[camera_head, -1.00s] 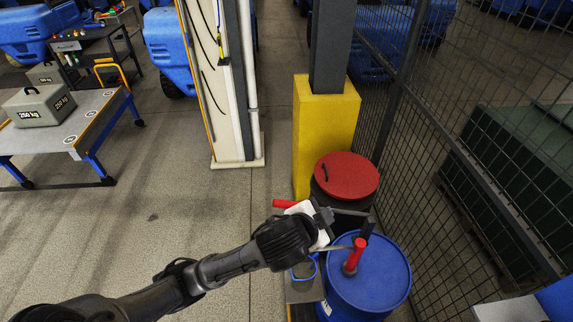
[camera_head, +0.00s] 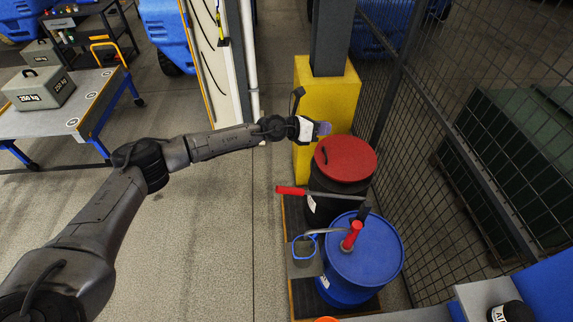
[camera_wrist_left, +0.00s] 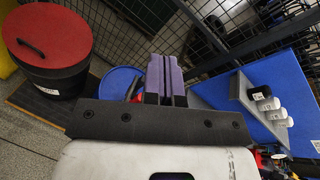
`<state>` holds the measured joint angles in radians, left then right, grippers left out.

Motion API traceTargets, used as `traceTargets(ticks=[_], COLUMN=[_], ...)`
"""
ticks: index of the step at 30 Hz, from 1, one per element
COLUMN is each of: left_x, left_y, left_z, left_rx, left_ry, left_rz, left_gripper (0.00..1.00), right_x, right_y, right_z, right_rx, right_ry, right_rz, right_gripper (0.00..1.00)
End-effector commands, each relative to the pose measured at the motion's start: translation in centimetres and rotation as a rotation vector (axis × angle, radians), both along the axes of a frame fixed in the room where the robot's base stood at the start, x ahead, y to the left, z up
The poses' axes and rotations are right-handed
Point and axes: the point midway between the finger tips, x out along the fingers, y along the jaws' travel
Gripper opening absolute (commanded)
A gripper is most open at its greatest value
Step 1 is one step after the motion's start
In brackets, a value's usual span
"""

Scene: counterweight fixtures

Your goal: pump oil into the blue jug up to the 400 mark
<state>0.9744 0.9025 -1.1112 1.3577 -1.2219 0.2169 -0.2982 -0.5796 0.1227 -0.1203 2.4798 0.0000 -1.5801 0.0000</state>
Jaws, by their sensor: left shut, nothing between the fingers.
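The blue jug (camera_head: 305,262) stands on a small grey stand beside the blue drum (camera_head: 385,250). The drum also shows in the left wrist view (camera_wrist_left: 118,80). The red pump (camera_head: 350,238) rises from the drum's top, and its spout reaches over the jug. The pump lever's red handle (camera_head: 290,190) points left, roughly level. The jug's marks and oil level are too small to read. My left gripper (camera_head: 323,129) is shut and empty, beyond the lever and in front of the yellow post. Its purple finger pads (camera_wrist_left: 165,78) meet in the left wrist view. My right gripper is not in view.
A black drum with a red lid (camera_head: 346,158) stands behind the blue drum. A yellow post base (camera_head: 340,90) and mesh fence (camera_head: 480,110) stand behind and right. Floor between is clear.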

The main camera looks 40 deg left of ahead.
Motion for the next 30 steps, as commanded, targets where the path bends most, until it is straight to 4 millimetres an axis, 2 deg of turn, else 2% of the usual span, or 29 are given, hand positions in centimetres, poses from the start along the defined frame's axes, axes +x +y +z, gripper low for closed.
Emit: traceTargets(ticks=[1, 3, 6, 9, 15, 18, 23, 30], left_x=[-0.6, -1.7, -3.7, -5.8, -9.1, -10.0, -10.3, -10.2], left_y=[0.6, 1.3, 2.2, 2.5, 3.1, 3.2, 3.2, 3.1], left_z=[-2.0, -4.4, -7.2, -9.0, -10.7, -10.9, -11.5, -14.1], left_rx=[0.097, 0.225, 0.38, 0.495, 0.61, 0.63, 0.653, 0.651], left_ry=[0.061, 0.148, 0.269, 0.369, 0.505, 0.534, 0.521, 0.519], left_rz=[-0.052, -0.137, -0.26, -0.381, -0.562, -0.618, -0.651, -0.651], left_gripper=[0.0, 0.0, 0.0, 0.0, 0.0, 0.0, 0.0, 0.0], right_x=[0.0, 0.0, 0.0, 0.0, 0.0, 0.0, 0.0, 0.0], right_y=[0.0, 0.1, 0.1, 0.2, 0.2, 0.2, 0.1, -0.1], right_z=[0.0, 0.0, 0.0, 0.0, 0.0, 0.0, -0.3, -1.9], right_rx=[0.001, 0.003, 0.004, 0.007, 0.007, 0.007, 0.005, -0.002], right_ry=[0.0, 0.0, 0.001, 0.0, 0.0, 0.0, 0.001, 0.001], right_rz=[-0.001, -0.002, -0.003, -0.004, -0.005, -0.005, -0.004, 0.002], right_gripper=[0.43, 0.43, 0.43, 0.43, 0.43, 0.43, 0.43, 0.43])
